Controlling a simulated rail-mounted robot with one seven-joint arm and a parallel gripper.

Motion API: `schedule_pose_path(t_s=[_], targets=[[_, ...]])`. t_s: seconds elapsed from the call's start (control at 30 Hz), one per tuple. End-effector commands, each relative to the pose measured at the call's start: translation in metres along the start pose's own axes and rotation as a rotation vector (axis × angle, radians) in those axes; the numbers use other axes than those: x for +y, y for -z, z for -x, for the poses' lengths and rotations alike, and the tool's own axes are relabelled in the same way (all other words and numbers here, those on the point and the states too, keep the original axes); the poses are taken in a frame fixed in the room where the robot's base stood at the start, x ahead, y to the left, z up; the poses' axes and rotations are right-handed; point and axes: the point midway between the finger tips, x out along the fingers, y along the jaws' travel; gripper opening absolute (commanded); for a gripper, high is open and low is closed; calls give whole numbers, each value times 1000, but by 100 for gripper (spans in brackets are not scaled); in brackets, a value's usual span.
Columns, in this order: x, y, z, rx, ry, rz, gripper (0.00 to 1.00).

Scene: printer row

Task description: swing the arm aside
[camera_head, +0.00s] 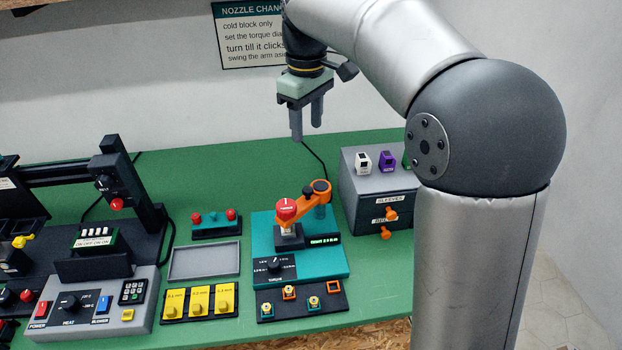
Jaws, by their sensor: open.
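The orange swing arm (309,195) sits on the teal torque station (335,266) on the green bench. It reaches from a teal post at its right end to a red-topped knob (287,208) at its left end. The knob stands over a dark block on the station. My gripper (307,125) hangs above and behind the orange arm, fingers pointing down. Its two fingers are apart with nothing between them, and it touches nothing. The station's dial (275,266) and a small lit green display (324,239) are in front of the arm.
A grey drawer box (354,210) with orange knobs and small coloured sleeves stands right of the station, partly behind my arm. An empty grey tray (205,260), yellow blocks (199,302) and a printer (110,215) lie left. A sign (250,50) hangs on the wall.

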Motion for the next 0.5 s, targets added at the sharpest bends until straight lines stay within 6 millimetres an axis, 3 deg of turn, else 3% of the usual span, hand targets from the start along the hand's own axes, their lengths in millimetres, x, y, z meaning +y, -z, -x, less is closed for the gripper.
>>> schedule_pose_path(t_s=[0.5], targets=[[-1, -2, -104, -4, 2, -4, 47]])
